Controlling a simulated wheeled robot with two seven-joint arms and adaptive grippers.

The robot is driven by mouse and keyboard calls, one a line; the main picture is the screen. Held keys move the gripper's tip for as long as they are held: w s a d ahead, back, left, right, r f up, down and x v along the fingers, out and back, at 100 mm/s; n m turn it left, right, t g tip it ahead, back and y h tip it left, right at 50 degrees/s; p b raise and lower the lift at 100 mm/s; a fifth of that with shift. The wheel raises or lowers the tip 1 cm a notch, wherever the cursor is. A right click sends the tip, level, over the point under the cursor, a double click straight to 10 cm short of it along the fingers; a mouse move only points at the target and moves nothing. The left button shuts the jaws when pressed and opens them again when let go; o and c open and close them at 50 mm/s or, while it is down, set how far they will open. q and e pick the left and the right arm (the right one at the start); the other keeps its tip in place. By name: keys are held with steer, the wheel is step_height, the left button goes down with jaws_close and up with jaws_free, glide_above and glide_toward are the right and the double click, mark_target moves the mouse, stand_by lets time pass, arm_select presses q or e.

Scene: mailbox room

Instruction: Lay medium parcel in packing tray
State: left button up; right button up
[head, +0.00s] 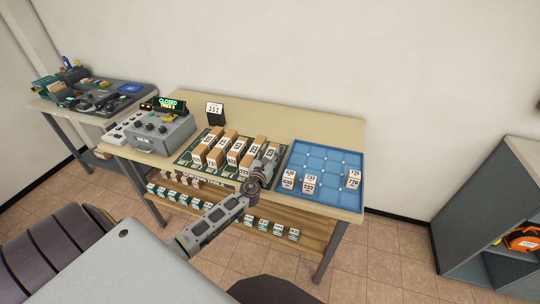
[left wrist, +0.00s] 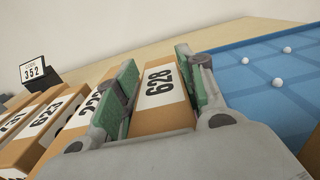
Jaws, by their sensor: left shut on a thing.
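My left gripper (head: 264,170) is shut on a brown parcel with a white label reading 628, at the right end of the parcel row. In the left wrist view the parcel (left wrist: 160,92) sits between the two green-padded fingers (left wrist: 156,62). Whether it is clear of the surface under it cannot be told. The blue packing tray (head: 322,160) lies just right of the gripper on the table; its blue floor (left wrist: 262,70) also shows in the left wrist view. My right gripper is not in view.
Several brown parcels (head: 217,150) stand in a row on a dark green mat left of the gripper. A sign reading 352 (left wrist: 34,70) stands behind them. A grey machine (head: 165,135) with a lit "CLOSED" display is at the left. Small boxes line the lower shelf (head: 272,227).

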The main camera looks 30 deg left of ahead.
arm_select(q)
steer(key=shift+f, duration=0.15)
steer(key=o, duration=1.2)
steer(key=shift+c, duration=0.2)
